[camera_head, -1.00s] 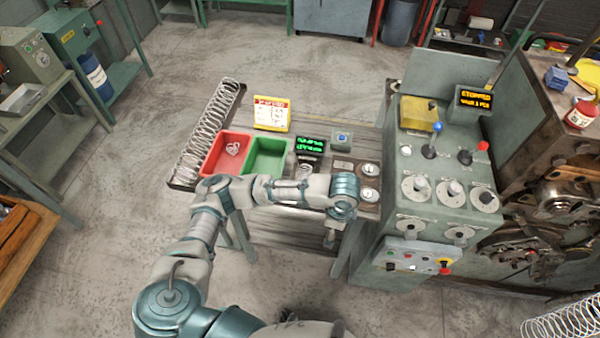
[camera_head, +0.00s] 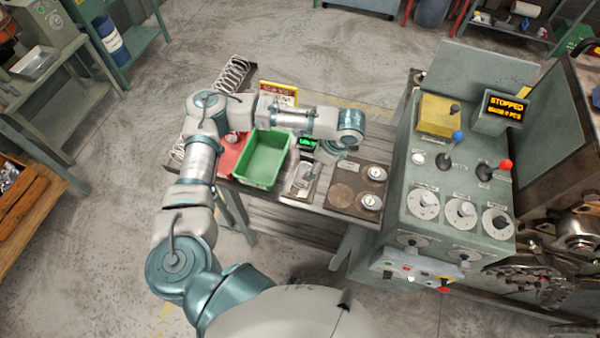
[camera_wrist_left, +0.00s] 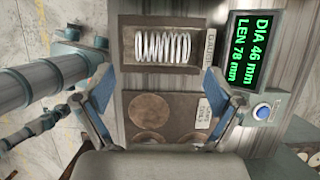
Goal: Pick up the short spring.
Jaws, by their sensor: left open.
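A short silvery spring (camera_wrist_left: 162,46) lies in a shallow rectangular gauge tray (camera_wrist_left: 128,58) in the left wrist view. Beside it a display (camera_wrist_left: 250,52) reads DIA 46 mm, LEN 78 mm. My left gripper (camera_wrist_left: 160,80) is open and empty. Its two fingers are spread on either side of the picture, nearer the camera than the spring, with no contact visible. My right gripper is not in view.
A green bin (camera_head: 263,160) and a partly hidden red bin (camera_head: 229,160) stand left of the gauge. A plate with round weights (camera_head: 350,195) is to the right, then the coiler control panel (camera_head: 455,190).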

